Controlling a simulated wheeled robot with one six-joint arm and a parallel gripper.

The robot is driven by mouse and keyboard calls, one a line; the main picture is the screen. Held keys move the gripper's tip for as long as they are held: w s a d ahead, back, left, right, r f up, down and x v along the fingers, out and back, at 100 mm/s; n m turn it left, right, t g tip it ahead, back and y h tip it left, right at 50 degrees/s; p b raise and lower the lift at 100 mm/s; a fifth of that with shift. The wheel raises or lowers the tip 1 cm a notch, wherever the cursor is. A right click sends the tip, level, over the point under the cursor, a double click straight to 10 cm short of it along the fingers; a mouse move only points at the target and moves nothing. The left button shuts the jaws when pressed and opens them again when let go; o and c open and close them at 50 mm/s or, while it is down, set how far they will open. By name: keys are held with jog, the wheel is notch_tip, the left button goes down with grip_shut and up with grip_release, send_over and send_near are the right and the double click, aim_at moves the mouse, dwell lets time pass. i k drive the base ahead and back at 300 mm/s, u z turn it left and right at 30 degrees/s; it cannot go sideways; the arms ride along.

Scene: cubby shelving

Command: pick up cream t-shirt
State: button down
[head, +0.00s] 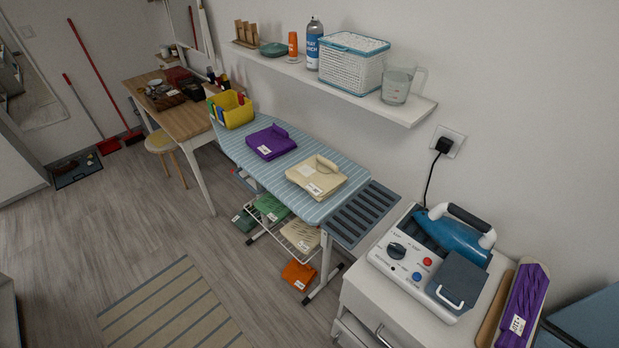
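A folded cream t-shirt (313,181) lies flat on the blue striped ironing board (240,150), near the board's right end. It has a small white label on its front and a rolled or raised part on top. A second cream folded cloth (300,236) lies on the wire rack under the board. A folded purple garment (270,142) lies on the board to the left of the cream t-shirt, apart from it. My gripper is not in view.
A wall shelf (340,78) with a basket, bottle and glass jug overhangs the board's back. A slatted grey iron rest (362,212) joins its right end. A white cabinet with a blue steam iron (455,235) stands at right. An orange folded cloth (298,274) lies below. Floor in front is clear, with a striped rug (170,310).

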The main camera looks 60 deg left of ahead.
aim_at(320, 177)
jog(key=u, duration=0.5)
jog(key=k, duration=1.2)
jog(key=u, duration=0.55)
jog(key=i, duration=0.8)
jog(key=u, duration=0.65)
jog(key=i, duration=0.4)
jog(key=u, duration=0.2)
jog(key=k, duration=0.6)
jog(key=u, duration=0.65)
jog(key=i, duration=0.5)
jog(key=u, duration=0.8)
jog(key=i, duration=0.75)
jog(key=z, duration=0.5)
jog(key=i, duration=0.7)
jog(key=z, duration=0.65)
jog(key=i, duration=0.5)
